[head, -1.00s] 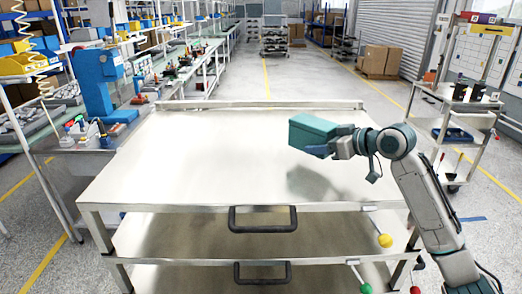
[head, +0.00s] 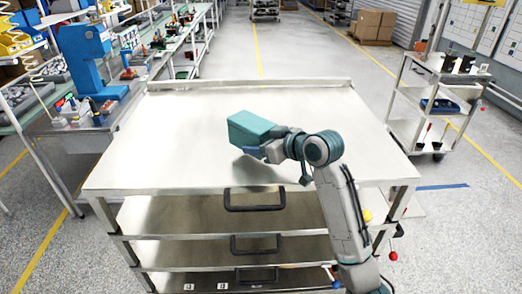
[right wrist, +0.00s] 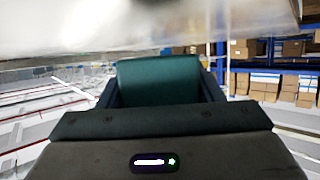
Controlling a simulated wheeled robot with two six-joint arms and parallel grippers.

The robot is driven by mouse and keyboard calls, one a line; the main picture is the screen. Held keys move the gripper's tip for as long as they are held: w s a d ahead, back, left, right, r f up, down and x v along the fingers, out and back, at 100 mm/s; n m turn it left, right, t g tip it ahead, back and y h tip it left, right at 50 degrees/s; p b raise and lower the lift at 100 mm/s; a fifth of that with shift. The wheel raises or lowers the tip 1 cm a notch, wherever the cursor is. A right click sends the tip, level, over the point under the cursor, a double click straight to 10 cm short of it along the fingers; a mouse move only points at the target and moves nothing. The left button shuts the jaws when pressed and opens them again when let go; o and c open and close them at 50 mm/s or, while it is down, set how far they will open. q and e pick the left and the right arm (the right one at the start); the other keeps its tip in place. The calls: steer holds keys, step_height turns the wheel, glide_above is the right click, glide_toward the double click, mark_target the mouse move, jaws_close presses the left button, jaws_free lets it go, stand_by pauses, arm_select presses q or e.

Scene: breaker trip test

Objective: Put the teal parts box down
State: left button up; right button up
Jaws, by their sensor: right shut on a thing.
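The teal parts box (head: 250,128) is in the head view, above the metal top of the cart (head: 180,130). My right gripper (head: 262,150) is shut on the box, reaching it from the right. A soft shadow on the cart top lies just below the box, and a small gap seems to remain between them. The right wrist view shows the teal box (right wrist: 158,82) between the two dark fingers. The box looks roughly level. My left gripper is not in view.
The cart top is bare around the box, with a raised lip (head: 250,84) at its back edge. A workbench with a blue machine (head: 90,60) stands at the left. A smaller trolley (head: 440,90) with black containers stands at the right.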

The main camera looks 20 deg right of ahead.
step_height(320, 180, down, 3)
steer(key=shift+p, duration=1.05)
steer(key=shift+s+f, duration=0.1)
steer(key=shift+f, duration=0.05)
steer(key=o, duration=1.2)
steer(key=shift+f, duration=0.15)
steer(key=shift+c, duration=0.2)
steer(key=shift+s+d+b, duration=0.2)
steer(key=shift+s+b, duration=0.1)
steer(key=shift+b, duration=0.15)
steer(key=b+v, duration=0.4)
steer(key=v, duration=0.5)
steer(key=shift+s+d+r, duration=0.2)
steer(key=shift+s+r, duration=0.05)
steer(key=shift+b+v, duration=0.5)
steer(key=shift+v, duration=0.3)
